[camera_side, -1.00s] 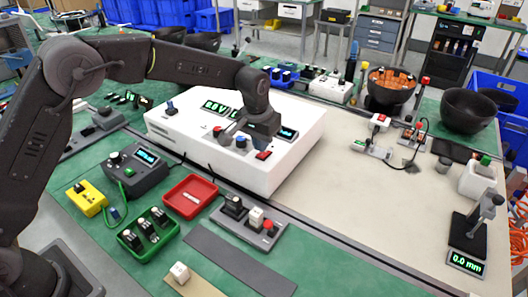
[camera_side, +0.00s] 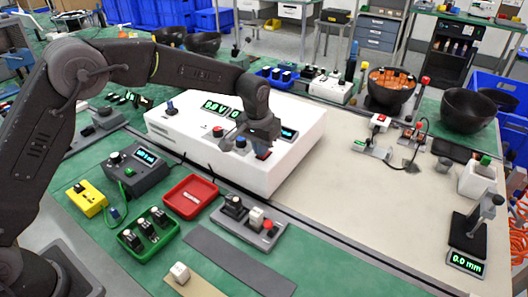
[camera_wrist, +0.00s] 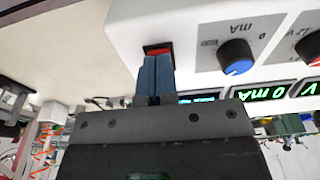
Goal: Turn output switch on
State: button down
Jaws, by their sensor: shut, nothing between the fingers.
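The white power supply box (camera_side: 285,160) stands on the bench, with green displays and knobs on its face. The red output switch (camera_side: 263,153) is at its lower right front and is partly covered by my gripper in the side view. In the wrist view the red switch (camera_wrist: 158,50) shows just beyond my fingertips. My gripper (camera_wrist: 156,62) is shut and empty, with its blue fingertips at the switch; I cannot tell whether they touch it. My gripper also shows in the side view (camera_side: 256,148). Whether the switch is on or off is not clear.
A blue knob (camera_wrist: 236,56) sits beside the switch. In front of the box are a red tray (camera_side: 190,197), a green tray (camera_side: 148,232) and a grey switch block (camera_side: 250,222). The pale bench top at right has free room.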

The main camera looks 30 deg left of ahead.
jog(key=shift+f, duration=0.3)
jog(key=shift+r, duration=3.6)
